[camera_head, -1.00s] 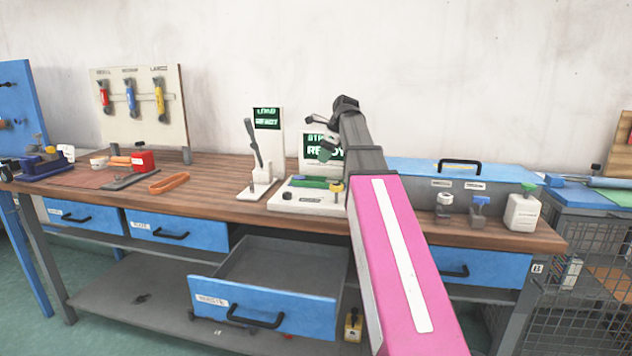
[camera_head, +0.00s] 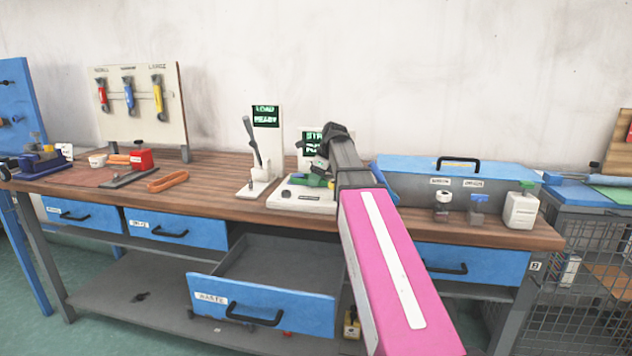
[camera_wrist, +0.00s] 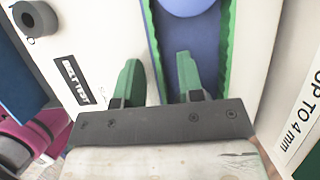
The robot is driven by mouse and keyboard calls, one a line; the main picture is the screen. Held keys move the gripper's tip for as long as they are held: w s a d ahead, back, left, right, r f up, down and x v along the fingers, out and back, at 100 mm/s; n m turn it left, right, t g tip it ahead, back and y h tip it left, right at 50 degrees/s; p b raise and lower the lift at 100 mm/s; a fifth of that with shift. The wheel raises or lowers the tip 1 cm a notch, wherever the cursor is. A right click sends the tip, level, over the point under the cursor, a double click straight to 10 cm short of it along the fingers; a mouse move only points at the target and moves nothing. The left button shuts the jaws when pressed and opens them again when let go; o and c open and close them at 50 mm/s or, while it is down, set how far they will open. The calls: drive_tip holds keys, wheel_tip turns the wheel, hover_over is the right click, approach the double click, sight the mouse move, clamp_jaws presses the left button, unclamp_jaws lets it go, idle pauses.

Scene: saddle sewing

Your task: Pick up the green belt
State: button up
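The green belt (camera_wrist: 231,50) has a toothed inner edge and runs around a blue bed on a white machine (camera_head: 297,198). In the wrist view, its two long strands lie on either side of the blue bed. My gripper (camera_wrist: 157,66) has green fingers. It is open, with one finger to each side of the belt's left strand and the right finger over the blue bed. I cannot tell whether either finger touches the belt. In the head view, my gripper (camera_head: 322,170) is low over the machine and hides part of it.
A white stand with a lever (camera_head: 262,150) is just left of the machine. A screen (camera_head: 312,140) stands behind it. A blue-lidded box (camera_head: 450,172) and small bottles are to the right. An orange belt (camera_head: 168,181) lies on the left of the bench. The waste drawer (camera_head: 262,305) is open below.

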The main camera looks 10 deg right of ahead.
clamp_jaws()
drive_tip(key=shift+r, duration=0.15)
